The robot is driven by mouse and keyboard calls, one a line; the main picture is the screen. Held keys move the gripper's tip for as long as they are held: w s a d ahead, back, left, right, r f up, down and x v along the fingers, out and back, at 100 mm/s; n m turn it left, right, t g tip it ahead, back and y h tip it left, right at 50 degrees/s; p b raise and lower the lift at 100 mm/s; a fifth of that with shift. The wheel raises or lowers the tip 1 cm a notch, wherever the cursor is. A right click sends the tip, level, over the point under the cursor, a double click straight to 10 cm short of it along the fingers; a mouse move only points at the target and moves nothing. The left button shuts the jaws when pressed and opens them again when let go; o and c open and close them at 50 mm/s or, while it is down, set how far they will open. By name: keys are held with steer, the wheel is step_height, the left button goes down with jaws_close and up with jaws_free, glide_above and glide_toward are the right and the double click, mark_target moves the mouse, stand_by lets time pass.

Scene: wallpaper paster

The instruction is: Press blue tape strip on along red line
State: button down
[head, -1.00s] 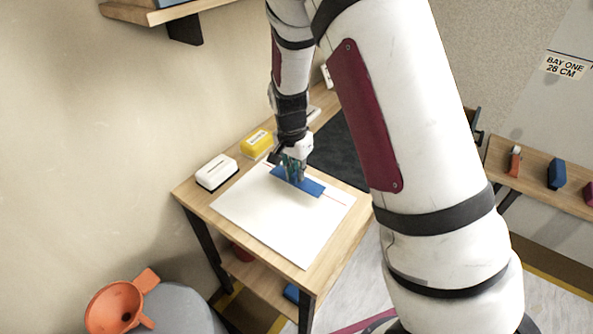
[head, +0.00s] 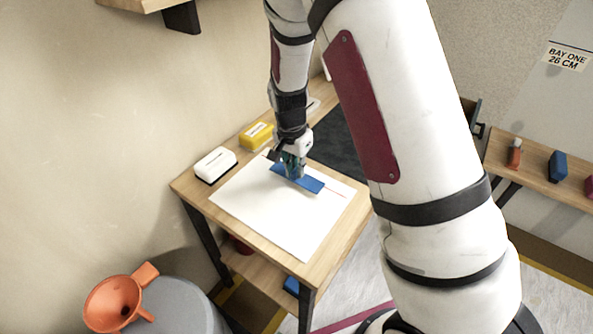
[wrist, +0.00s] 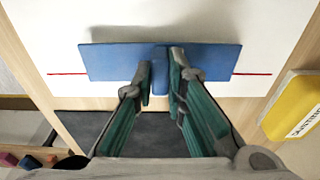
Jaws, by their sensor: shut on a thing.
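The blue tape strip (wrist: 115,62) is flat and lies across the red line (wrist: 252,74) in the wrist view, with red showing past both of its ends. It also shows in the head view (head: 312,185). My gripper (wrist: 160,78) is shut on a small upright blue tab at the strip's near edge. In the head view my gripper (head: 292,172) is over the strip, on the white sheet (head: 262,212). Whether the strip touches the sheet all along cannot be told. My gripper hides part of the strip in the head view.
The sheet lies on a wooden table (head: 190,190). A white block (head: 215,164) and a yellow block (head: 257,135) stand along its wall side. An orange funnel (head: 120,300) is at the lower left. A shelf (head: 535,172) with small items is at the right.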

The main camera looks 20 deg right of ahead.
mark_target(293, 173)
steer(key=shift+f, duration=0.75)
stand_by(0.6)
steer(key=c, duration=1.5)
jaws_free()
steer(key=shift+c, duration=0.2)
steer(key=shift+r, duration=0.1)
step_height(293, 173, up, 12)
steer(key=s+a, duration=0.1)
